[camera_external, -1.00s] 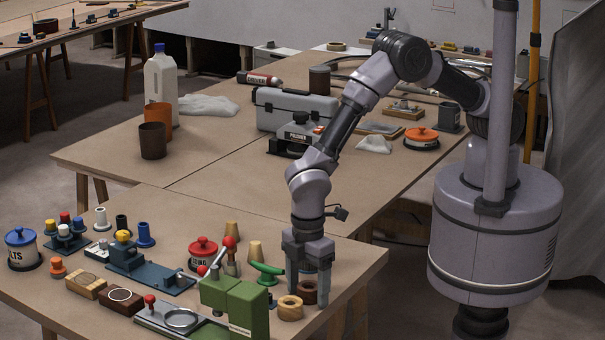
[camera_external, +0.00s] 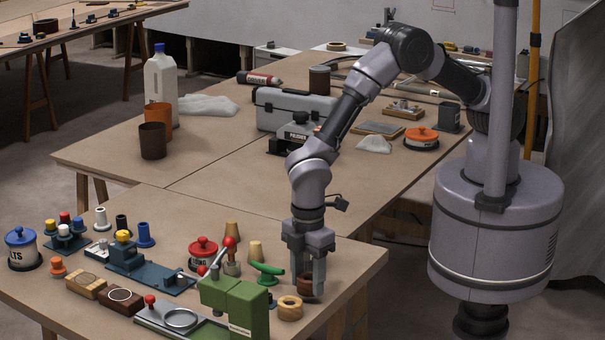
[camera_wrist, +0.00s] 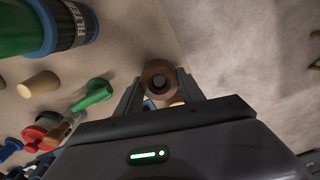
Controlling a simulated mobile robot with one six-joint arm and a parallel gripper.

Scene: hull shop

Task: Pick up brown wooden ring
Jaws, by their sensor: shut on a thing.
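The brown wooden ring (camera_external: 305,283) is between the two fingers of my gripper (camera_external: 307,282) near the front right of the work table. My gripper is shut on it. In the wrist view the brown ring (camera_wrist: 158,70) sits between the fingertips of my gripper (camera_wrist: 161,82), with its hole facing the camera. The fingers hide its sides in the external view. I cannot tell how far it is above the table.
A light wooden ring (camera_external: 290,308) lies just left of my gripper. The table's right edge is near, with open floor beyond.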

